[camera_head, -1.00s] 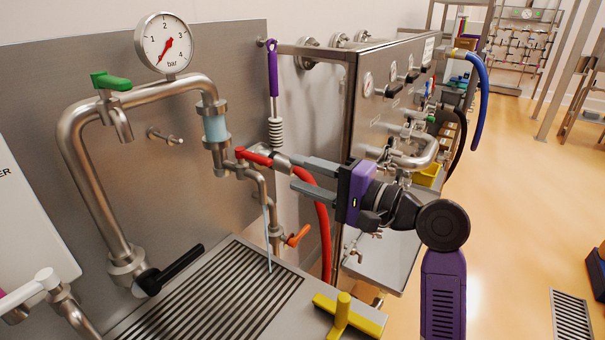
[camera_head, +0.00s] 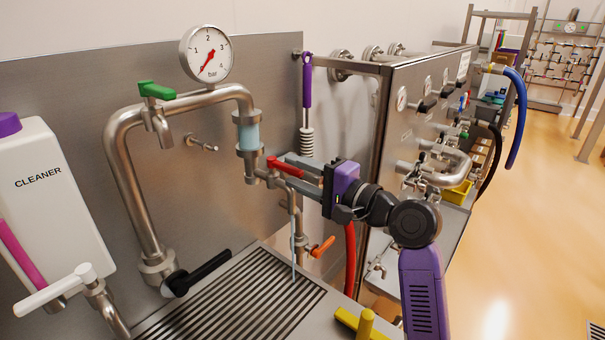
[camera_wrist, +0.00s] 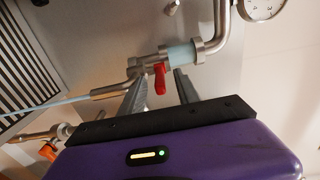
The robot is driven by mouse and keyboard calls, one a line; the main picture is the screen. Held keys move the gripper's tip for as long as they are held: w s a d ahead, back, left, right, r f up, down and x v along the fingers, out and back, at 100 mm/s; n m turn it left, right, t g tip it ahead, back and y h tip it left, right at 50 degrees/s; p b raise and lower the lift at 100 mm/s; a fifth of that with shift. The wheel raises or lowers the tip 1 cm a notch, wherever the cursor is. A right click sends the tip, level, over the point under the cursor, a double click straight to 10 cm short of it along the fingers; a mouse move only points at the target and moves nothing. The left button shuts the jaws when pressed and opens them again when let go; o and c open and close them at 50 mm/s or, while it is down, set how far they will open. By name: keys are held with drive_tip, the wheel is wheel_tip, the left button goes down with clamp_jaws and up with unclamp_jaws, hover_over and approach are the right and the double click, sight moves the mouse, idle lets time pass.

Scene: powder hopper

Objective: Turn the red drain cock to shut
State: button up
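The red drain cock (camera_head: 286,168) sits on the steel pipe below the pale blue sight glass (camera_head: 248,133). Its red lever (camera_wrist: 160,78) also shows in the wrist view, between my two fingers. My gripper (camera_head: 281,169) is open, with one finger on either side of the lever. Gaps show between the lever and both fingers in the wrist view, so I see no grip on it. A thin pale stream (camera_head: 293,255) runs from the spout below the cock down to the drain grate (camera_head: 225,310).
An orange lever (camera_head: 322,246) is just below my gripper, with a red hose (camera_head: 350,262) beside it. A purple-handled brush (camera_head: 307,90) hangs behind. A green lever (camera_head: 155,90), black lever (camera_head: 195,273) and pressure gauge (camera_head: 207,54) are to the left. A steel cabinet (camera_head: 395,135) stands right.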

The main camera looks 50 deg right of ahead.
drive_tip(key=shift+c, duration=0.4)
clamp_jaws()
drive_tip(key=shift+w+a+f+p, duration=0.1)
drive_tip(key=shift+a+p, duration=0.3)
drive_tip(key=shift+a, duration=0.75)
drive_tip(key=shift+w+a+p, duration=0.3)
drive_tip(key=shift+a+p, duration=0.15)
drive_tip(key=shift+a, duration=0.35)
